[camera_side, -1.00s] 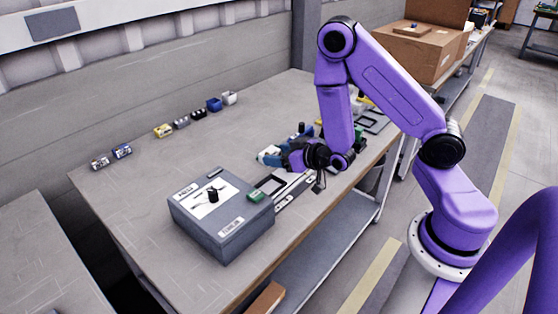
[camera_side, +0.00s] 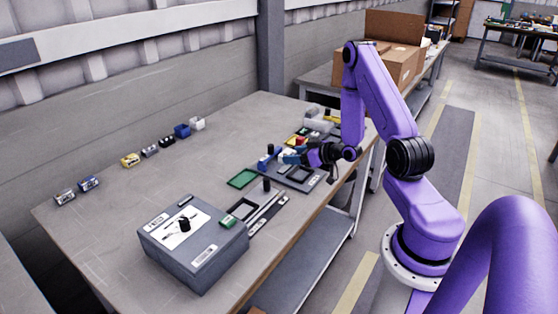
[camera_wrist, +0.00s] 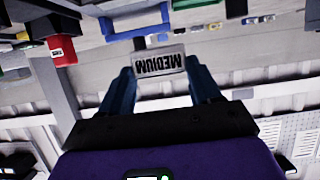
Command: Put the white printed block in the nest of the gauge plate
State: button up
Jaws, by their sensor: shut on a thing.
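My gripper (camera_wrist: 160,75) has blue fingers shut on a pale block (camera_wrist: 159,64) printed MEDIUM, upside down in the wrist view. A dark grey plate (camera_side: 316,181) with a square black-edged recess lies just below and to the right of the gripper. It looks like the gauge plate, but I cannot read its label. The block is apart from the recess as far as I can tell.
A green frame (camera_side: 243,179) lies left of the plate. A grey box (camera_side: 205,265) with a white sheet stands in front. A red container (camera_wrist: 62,50) shows in the wrist view. The table's middle left is bare.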

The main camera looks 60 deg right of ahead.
aim_at(309, 178)
jog(key=shift+s+d+f, duration=0.5)
jog(key=shift+d+f, duration=0.15)
jog(key=shift+f, duration=0.5)
jog(key=shift+s+d+f, duration=0.5)
jog(key=shift+d+f, duration=0.15)
jog(key=shift+f, duration=0.5)
jog(key=shift+s+d+f, duration=0.5)
jog(key=shift+d+f, duration=0.15)
jog(key=shift+f, duration=0.5)
jog(key=o, duration=1.3)
jog(key=shift+c, duration=0.2)
jog(key=shift+s, duration=0.1)
jog(key=v, duration=1.1)
jog(key=shift+s+r, duration=0.25)
jog(key=shift+s, duration=0.1)
